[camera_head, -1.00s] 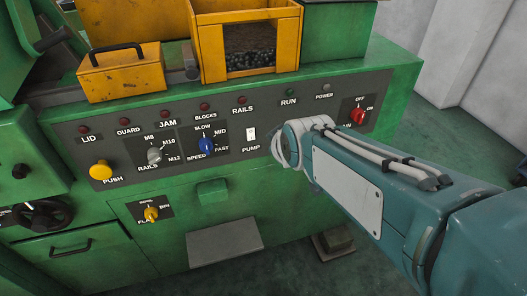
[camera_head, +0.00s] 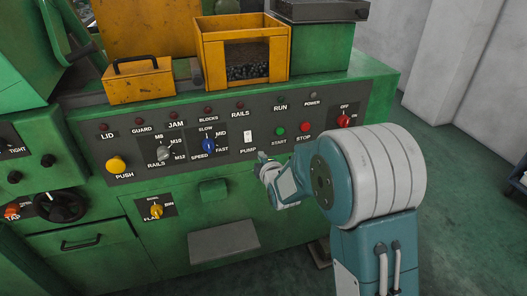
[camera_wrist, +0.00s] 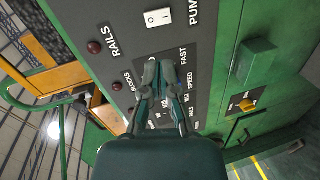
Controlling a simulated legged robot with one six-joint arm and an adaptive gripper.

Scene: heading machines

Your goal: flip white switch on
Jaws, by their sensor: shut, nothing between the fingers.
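The white switch (camera_head: 248,136) is a small rocker on the grey control panel, just above the PUMP label. It also shows near the top of the wrist view (camera_wrist: 158,17), with its marks facing the camera. My gripper (camera_head: 262,156) is in front of the panel, just below and right of the switch in the head view. In the wrist view my gripper (camera_wrist: 160,68) has its fingertips together, with nothing between them. They show below the switch in the picture, apart from it, over the SPEED and FAST lettering. The exact gap to the panel is unclear.
Right of the switch are a green START button (camera_head: 280,131) and a red STOP button (camera_head: 306,127). Left are a blue speed knob (camera_head: 208,146), a grey rails knob (camera_head: 163,153) and a yellow push button (camera_head: 116,164). A green block (camera_head: 213,189) juts out below the panel.

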